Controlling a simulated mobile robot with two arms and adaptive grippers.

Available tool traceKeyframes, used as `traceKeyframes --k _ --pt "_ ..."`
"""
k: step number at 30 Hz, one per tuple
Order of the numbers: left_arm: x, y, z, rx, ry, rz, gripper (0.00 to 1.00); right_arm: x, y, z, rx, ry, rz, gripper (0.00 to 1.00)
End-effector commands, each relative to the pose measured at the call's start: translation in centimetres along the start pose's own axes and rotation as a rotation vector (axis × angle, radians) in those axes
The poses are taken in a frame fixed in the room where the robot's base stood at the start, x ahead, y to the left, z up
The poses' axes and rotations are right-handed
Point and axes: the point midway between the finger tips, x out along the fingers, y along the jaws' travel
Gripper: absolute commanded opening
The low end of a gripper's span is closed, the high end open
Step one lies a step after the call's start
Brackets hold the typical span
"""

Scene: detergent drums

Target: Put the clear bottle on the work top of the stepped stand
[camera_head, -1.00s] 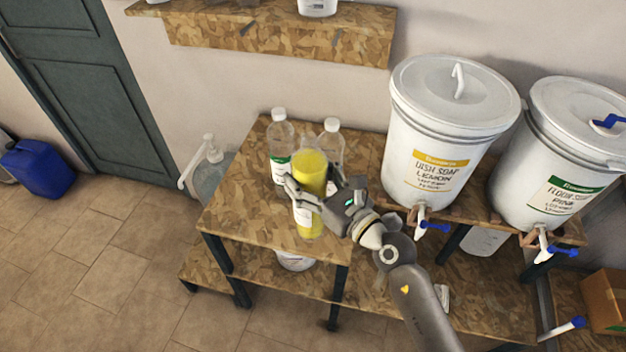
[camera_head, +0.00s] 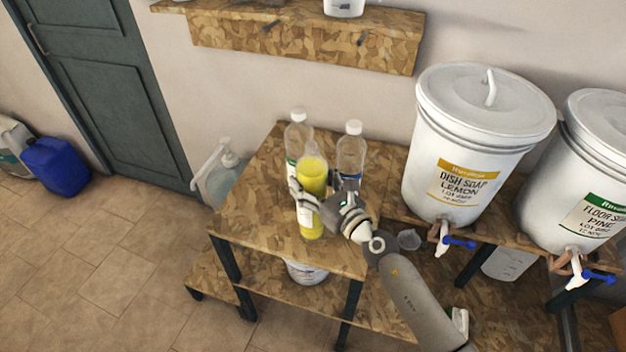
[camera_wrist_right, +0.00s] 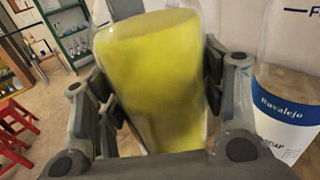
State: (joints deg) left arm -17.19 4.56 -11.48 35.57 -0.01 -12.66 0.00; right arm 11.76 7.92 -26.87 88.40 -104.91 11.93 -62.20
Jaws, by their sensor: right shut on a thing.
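The clear bottle (camera_head: 313,175), full of yellow liquid with a pale label low down, is upright over the work top (camera_head: 245,205) of the stepped stand. My right gripper (camera_head: 314,197) is shut around its side; in the right wrist view the yellow bottle (camera_wrist_right: 150,85) fills the space between the fingers. Its base appears at or just above the board; I cannot tell whether it touches. The fingers hide part of its label. My left gripper is not in view.
Two other clear bottles stand close behind, one left (camera_head: 297,135) and one right (camera_head: 351,150). The dish soap drum (camera_head: 470,140) and floor soap drum (camera_head: 580,180) with taps stand to the right. A pump jug (camera_head: 222,180) is beyond the left edge. The work top's front left is bare.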

Motion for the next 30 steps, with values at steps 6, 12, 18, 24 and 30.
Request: traceKeyframes --k 6,12,18,24,30 --pt "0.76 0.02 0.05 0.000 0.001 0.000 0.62 0.11 -0.13 -0.36 -0.002 -0.011 -0.003 0.00" --pt "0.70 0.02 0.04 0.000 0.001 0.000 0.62 0.10 -0.12 -0.30 -0.002 -0.011 -0.003 0.00" --pt "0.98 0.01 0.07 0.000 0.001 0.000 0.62 0.00 -0.07 -1.07 -0.002 -0.002 -0.001 0.70" --pt "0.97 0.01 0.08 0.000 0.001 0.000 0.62 0.00 -0.07 -1.08 -0.001 -0.002 -0.001 0.85" --pt "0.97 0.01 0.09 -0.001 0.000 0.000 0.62 0.00 -0.07 -1.07 -0.001 -0.002 -0.001 0.85"
